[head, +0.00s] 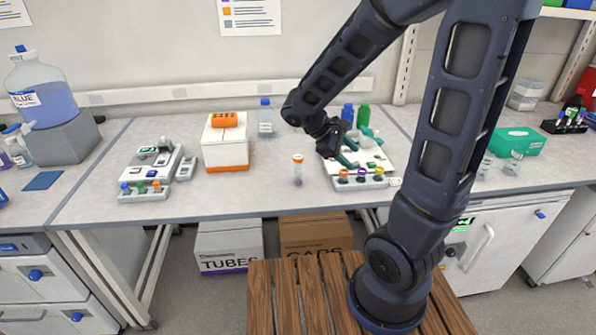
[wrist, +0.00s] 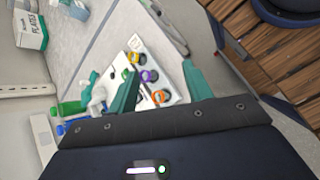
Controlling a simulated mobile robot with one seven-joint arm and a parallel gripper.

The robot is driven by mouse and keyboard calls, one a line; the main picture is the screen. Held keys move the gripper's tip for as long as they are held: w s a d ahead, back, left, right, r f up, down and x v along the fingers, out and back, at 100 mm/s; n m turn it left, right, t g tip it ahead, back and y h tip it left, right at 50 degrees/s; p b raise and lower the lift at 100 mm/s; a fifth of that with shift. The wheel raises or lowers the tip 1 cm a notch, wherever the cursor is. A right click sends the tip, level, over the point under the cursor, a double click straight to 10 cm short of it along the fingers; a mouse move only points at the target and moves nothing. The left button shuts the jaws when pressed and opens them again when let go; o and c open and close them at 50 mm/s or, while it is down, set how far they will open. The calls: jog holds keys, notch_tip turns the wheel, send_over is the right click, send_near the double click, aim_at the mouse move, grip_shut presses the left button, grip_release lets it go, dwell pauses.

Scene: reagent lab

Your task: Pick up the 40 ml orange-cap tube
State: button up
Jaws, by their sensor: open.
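A clear tube with an orange cap (head: 298,170) stands upright on the bench, left of the right-hand white rack. That rack (head: 341,186) holds tubes with orange (head: 343,174), purple (head: 361,174) and yellow (head: 379,171) caps in its front row. In the wrist view these orange (wrist: 160,97), purple (wrist: 149,76) and yellow (wrist: 133,57) caps show between my fingers. I cannot read any volume marking. My gripper (head: 352,153), with teal fingers, is open and empty above the rack station, behind the front row. It also shows in the wrist view (wrist: 161,66).
An orange-topped white box (head: 226,148) and another rack station (head: 150,172) stand to the left. A teal box (head: 519,141) is at the right. Bare bench surrounds the standing tube.

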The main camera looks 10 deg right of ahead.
jog(key=w+a+f+n+t+h, duration=0.4)
jog(key=a+f+n+t+h, duration=0.15)
jog(key=a+n, duration=0.4)
jog(key=n+t+y, duration=0.3)
jog(key=n+t, duration=0.4)
jog(key=t, duration=0.1)
send_near(296, 168)
jog(key=shift+w+d+r+h, duration=0.15)
jog(key=shift+w+d+h, duration=0.1)
jog(key=shift+w, duration=0.05)
jog(key=x, duration=0.5)
jog(key=shift+w+d, duration=0.1)
jog(key=shift+w, duration=0.05)
jog(key=shift+f+x, duration=0.15)
jog(key=shift+x, duration=1.15)
jog(key=shift+f+x, duration=0.15)
jog(key=shift+x, duration=1.2)
jog(key=shift+w, duration=0.1)
jog(key=c, duration=1)
